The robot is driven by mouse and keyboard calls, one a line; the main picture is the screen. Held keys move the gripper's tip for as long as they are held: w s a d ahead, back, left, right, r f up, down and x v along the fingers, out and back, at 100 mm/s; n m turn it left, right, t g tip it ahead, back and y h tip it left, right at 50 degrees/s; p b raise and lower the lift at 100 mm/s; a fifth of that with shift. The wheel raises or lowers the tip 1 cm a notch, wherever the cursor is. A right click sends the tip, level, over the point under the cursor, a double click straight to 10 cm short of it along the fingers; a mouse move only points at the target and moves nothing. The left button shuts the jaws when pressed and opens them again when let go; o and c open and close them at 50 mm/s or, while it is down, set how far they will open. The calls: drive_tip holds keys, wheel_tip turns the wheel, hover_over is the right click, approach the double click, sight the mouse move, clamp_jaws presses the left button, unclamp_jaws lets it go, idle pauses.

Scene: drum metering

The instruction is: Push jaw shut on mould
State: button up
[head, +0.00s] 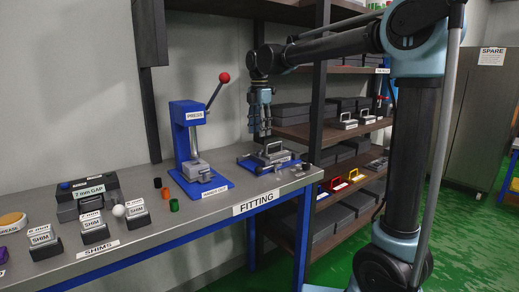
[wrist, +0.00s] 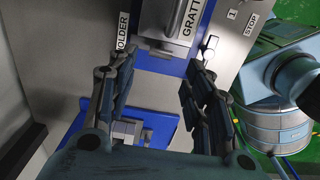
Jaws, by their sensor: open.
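The mould (head: 271,152), a grey block with a raised handle, sits on a blue base at the bench's right end. In the wrist view the grey block lettered "GRATT" (wrist: 171,22), cut off at the top, appears to be this mould. A clear jaw edge cannot be picked out, so I cannot tell how far it stands from the mould. My gripper (head: 259,134) points down just above and behind the mould, at its left side. In the wrist view my gripper (wrist: 160,62) has its fingers apart with nothing between them.
A blue press (head: 187,140) with a red-knobbed lever (head: 224,78) stands left of the mould. Small grey parts (head: 302,166) lie at the bench's right end. Shim blocks (head: 94,228) and coloured cups (head: 174,205) stand further left. A shelf rack (head: 325,130) is close behind.

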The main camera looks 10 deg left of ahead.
sight(259, 156)
wheel_tip(259, 156, down, 8)
idle(0.4)
drive_tip(key=shift+c, duration=0.2)
